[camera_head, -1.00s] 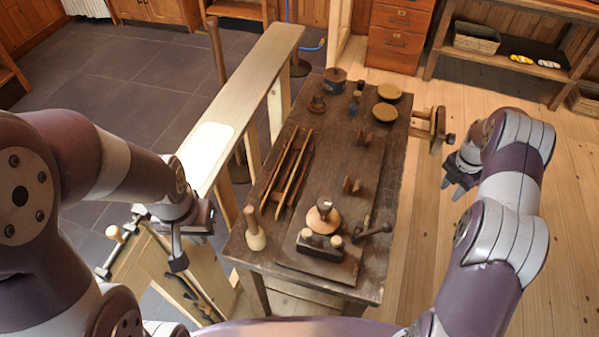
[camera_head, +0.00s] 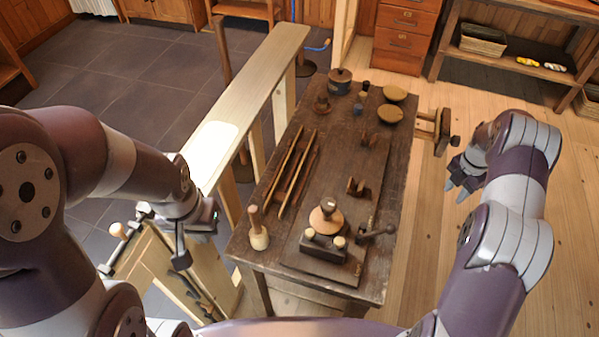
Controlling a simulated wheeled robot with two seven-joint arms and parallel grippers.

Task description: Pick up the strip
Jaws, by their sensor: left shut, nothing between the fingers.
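Two long, thin, light wooden strips (camera_head: 297,178) lie side by side on a dark slatted rack at the left side of the workbench (camera_head: 393,195); I cannot tell which one is meant. My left gripper (camera_head: 180,257) is shut and empty, low at the left, beyond the bench's left edge and well apart from the strips. Its jaws are partly hidden by its own wrist. My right gripper (camera_head: 461,190) hangs off the bench's right side, its fingers apart and empty.
Pots and shallow dishes (camera_head: 391,113) stand at the far end. A long pale plank bench (camera_head: 245,95) runs along the left.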

